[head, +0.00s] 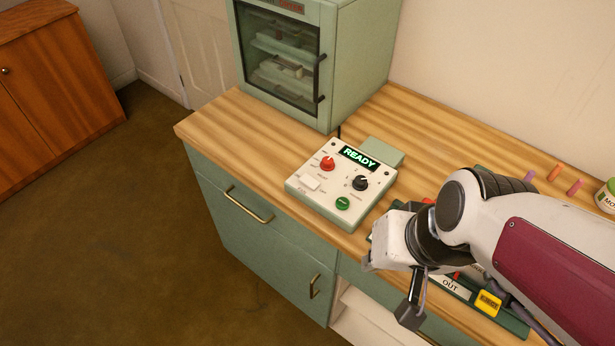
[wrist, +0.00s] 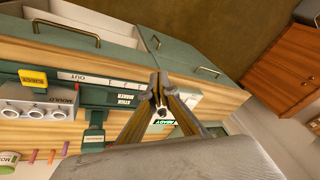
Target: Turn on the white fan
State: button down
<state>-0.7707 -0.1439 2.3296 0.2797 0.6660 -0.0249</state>
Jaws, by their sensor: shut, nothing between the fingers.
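A white control box (head: 322,206) stands on the wooden counter, its dark display lit with "READY". On its face are a red knob (head: 328,164), a black knob (head: 360,183), a green button (head: 342,203) and a white rocker switch (head: 311,184) at the lower left. Its small labels are too blurred to read. I see no bladed fan. My gripper (head: 410,314) is shut and empty, pointing down in front of the counter, right of the box and apart from it. In the wrist view my gripper's fingertips (wrist: 158,88) meet, and the fingers partly hide the box.
A green glass-door oven (head: 283,55) stands behind the box. Several coloured sticks (head: 555,172) and a jar (head: 608,197) lie farther right. Counter left of the box is clear.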

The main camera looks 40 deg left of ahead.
jog(key=s+a+f+m+t+y, duration=0.15)
jog(key=a+f, duration=0.25)
jog(key=a, duration=0.8)
jog(key=s+a+f+t+y, duration=0.1)
jog(key=s+a+f+t, duration=0.25)
jog(key=a, duration=0.85)
jog(key=s+a+f+m+t+y, duration=0.1)
jog(key=a+f, duration=0.4)
jog(key=a, duration=0.7)
jog(key=w+d+r+m+t+h, duration=0.5)
jog(key=w+d+r+t, duration=0.3)
jog(key=d, duration=0.3)
jog(key=shift+w+d+h, duration=0.15)
jog(key=shift+w+h, duration=0.25)
jog(key=shift+h, duration=0.45)
jog(key=shift+m, duration=0.25)
